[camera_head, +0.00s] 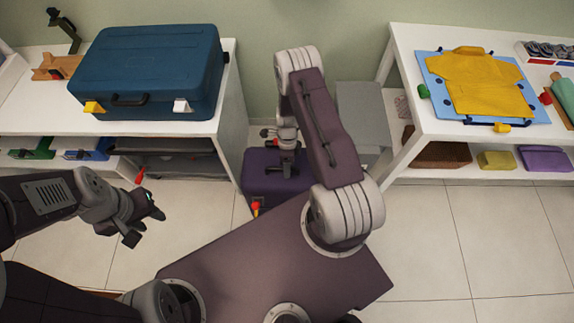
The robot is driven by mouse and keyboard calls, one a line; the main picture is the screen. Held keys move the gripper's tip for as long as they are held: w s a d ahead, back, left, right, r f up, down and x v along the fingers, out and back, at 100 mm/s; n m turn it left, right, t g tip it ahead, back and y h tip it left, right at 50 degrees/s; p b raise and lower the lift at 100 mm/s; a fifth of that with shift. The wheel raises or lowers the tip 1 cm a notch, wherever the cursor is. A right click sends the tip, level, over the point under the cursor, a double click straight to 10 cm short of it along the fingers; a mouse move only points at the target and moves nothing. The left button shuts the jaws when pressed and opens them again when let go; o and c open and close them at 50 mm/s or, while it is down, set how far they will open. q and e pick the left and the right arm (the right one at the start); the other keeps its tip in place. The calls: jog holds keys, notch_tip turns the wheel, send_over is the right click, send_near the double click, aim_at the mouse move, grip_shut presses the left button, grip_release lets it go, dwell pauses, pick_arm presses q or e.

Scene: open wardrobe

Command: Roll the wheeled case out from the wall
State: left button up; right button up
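The purple case (258,168) stands in the gap between the two white shelf units, close to the wall. My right arm hides part of it, and its wheels cannot be made out. A small red and yellow piece (256,207) shows at its front edge. My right gripper (286,170) points down over the top of the case. Whether it touches or grips a handle there cannot be told. My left gripper (141,219) is open and empty over the floor, left of the case and in front of the left shelf unit.
A blue suitcase (150,70) lies on the left shelf unit (232,75). A grey box (362,112) stands right of the case. The right shelf unit (400,65) holds a yellow garment (475,82) on a blue board. The tiled floor (450,240) at the right is clear.

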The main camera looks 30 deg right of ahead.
jog(key=shift+w+d+r, duration=0.1)
jog(key=shift+w+r, duration=0.05)
jog(key=shift+r, duration=0.05)
jog(key=a+v, duration=0.1)
jog(key=v, duration=0.7)
jog(key=shift+d+r+p, duration=0.35)
jog(key=shift+d+p, duration=0.1)
jog(key=shift+d, duration=0.05)
